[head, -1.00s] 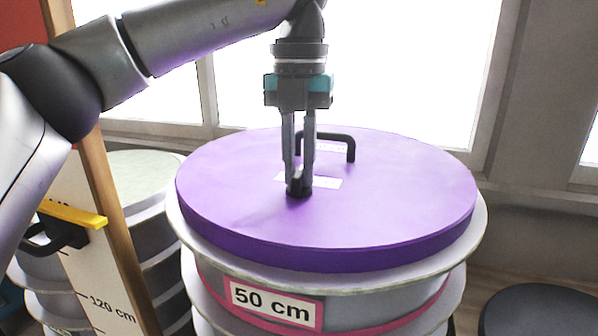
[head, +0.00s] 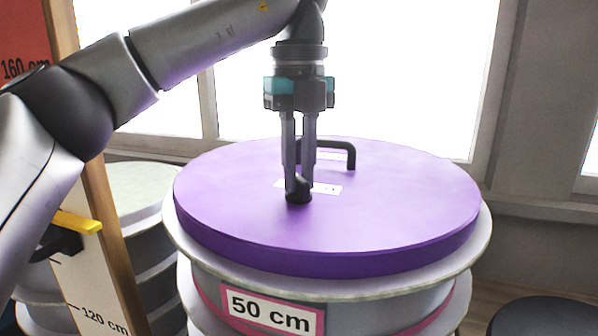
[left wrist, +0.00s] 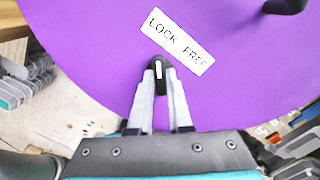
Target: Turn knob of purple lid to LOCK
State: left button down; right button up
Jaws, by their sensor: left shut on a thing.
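The purple lid (head: 400,205) lies flat on top of a ribbed grey mould. Its small black knob (head: 298,190) sits near the middle of the lid in the head view. The knob also shows in the left wrist view (left wrist: 158,78), with a white line pointing up the picture, toward the LOCK end of the slanted white label (left wrist: 178,40) reading LOCK FREE. My left gripper (head: 299,182) comes straight down from above, its fingers shut on the knob; it also shows in the left wrist view (left wrist: 159,80). The fingers hide part of the knob. My right gripper is not in view.
A black bar handle (head: 345,150) stands on the lid behind the knob. The mould carries a 50 cm sign (head: 270,312). A wooden post with height marks (head: 105,235) and another mould (head: 145,190) stand at left. A dark round top (head: 545,315) is at lower right.

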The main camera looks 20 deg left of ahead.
aim_at(299, 177)
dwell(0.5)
pick_arm(q)
jog(key=c, duration=0.8)
grip_release()
jog(key=shift+c, duration=0.2)
notch_tip(299, 177, up, 15)
jog(key=p, duration=0.6)
jog(key=shift+p, duration=0.3)
